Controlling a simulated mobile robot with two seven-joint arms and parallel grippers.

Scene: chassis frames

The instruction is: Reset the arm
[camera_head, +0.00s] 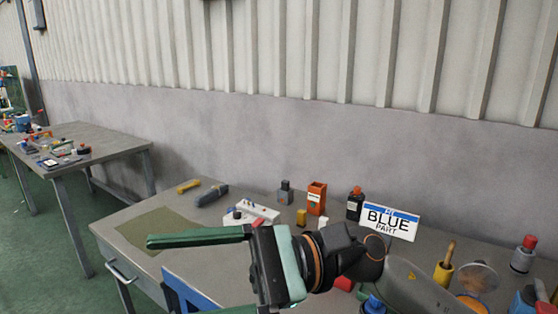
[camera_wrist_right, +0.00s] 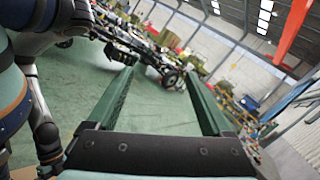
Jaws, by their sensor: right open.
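My right gripper (camera_head: 172,276) reaches in from the right in the head view, over the front of the workbench (camera_head: 130,228). Its long green fingers point left and stand wide apart, with nothing between them. The lower finger is partly cut off by the bottom edge. In the right wrist view the gripper (camera_wrist_right: 160,78) also shows open and empty, with green floor and distant machinery beyond it. My left gripper is in neither view.
A "BLUE PART" sign (camera_head: 389,221), an orange container (camera_head: 316,198) and a dark bottle (camera_head: 355,204) stand along the bench's back. A green mat (camera_head: 158,230) lies at its left. A blue-edged box (camera_head: 186,291) is below the gripper. A second table (camera_head: 110,138) stands left.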

